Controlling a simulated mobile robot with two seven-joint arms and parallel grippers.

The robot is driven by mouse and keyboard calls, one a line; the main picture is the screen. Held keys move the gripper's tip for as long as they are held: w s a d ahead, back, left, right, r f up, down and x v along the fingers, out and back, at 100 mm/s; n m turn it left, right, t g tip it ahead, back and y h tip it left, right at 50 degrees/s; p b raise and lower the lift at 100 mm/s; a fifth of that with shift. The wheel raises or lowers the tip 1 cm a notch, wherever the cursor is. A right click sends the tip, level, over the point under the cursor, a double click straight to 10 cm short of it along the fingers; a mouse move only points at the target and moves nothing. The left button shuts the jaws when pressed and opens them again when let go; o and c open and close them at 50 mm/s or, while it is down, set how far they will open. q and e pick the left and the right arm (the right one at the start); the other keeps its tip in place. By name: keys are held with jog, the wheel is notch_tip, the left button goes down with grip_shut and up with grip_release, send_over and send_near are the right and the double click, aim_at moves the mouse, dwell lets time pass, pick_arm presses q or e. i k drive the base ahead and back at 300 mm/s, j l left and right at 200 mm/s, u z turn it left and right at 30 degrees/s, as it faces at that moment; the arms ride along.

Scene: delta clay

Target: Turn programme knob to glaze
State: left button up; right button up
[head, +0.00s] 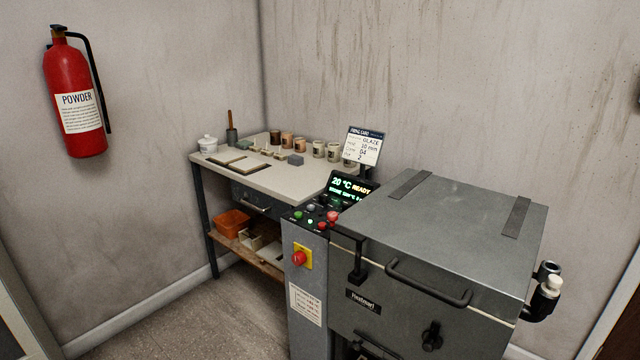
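A grey kiln (445,240) with a closed lid fills the lower right of the head view. Its control panel (307,228) at the left has small green, pale and red controls. I cannot tell which of them is the programme knob. A display (349,190) above the panel reads 20 °C READY, with a smaller line too blurred to read. A card (363,146) on a stand behind it shows the word GLAZE. A black knob-like part (432,336) sits low on the kiln front. Neither of my grippers is in view.
A red emergency button (299,258) on a yellow plate is on the panel's front column. A black lid handle (428,284) sticks out in front. A worktable (268,180) with pots stands behind left. A fire extinguisher (75,95) hangs on the left wall. Floor (190,325) at lower left is clear.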

aim_at(323, 197)
jog(key=i+j+z, duration=0.15)
jog(key=i+j, duration=0.6)
jog(key=i, duration=0.1)
